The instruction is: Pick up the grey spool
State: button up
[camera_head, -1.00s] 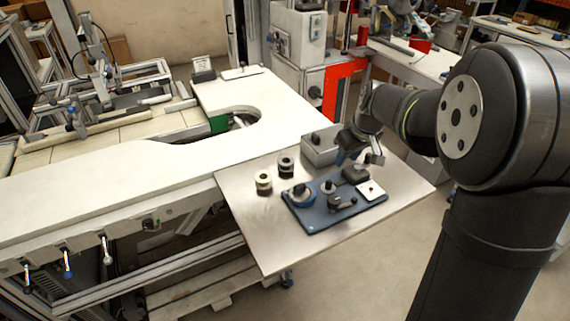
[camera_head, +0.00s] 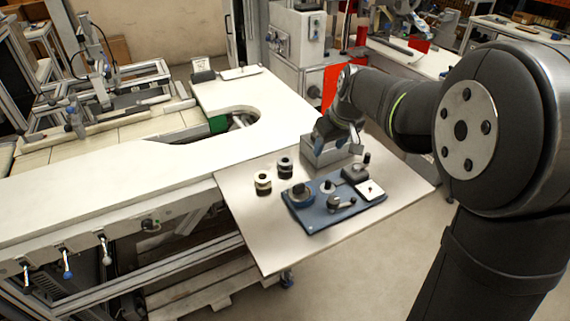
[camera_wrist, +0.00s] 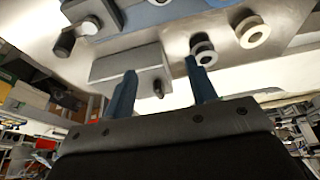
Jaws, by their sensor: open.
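The grey spool (camera_head: 285,165) stands upright on the metal table, behind and right of a cream spool (camera_head: 263,183). In the wrist view the grey spool (camera_wrist: 203,51) shows just beyond the right fingertip, left of the cream spool (camera_wrist: 252,32). My gripper (camera_head: 326,134) is above the grey box, to the right of the grey spool and apart from it. In the wrist view its two blue fingers (camera_wrist: 160,70) are spread, with nothing held between them.
A grey box (camera_head: 330,152) stands at the table's back edge, below my gripper. A blue fixture plate (camera_head: 314,222) with a reel and several parts lies in front. The metal table (camera_head: 250,225) is bare at its front left. A white bench (camera_head: 150,165) adjoins it.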

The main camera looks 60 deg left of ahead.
jog(key=s+a+r, duration=0.1)
jog(key=s+r, duration=0.5)
jog(key=s, duration=0.2)
send_near(288, 164)
jog(key=shift+m+y, duration=0.3)
jog(key=shift+y, duration=0.1)
jog(key=x, duration=0.9)
jog(key=shift+d+f, duration=0.3)
jog(key=shift+f, duration=0.05)
jog(key=c, duration=0.7)
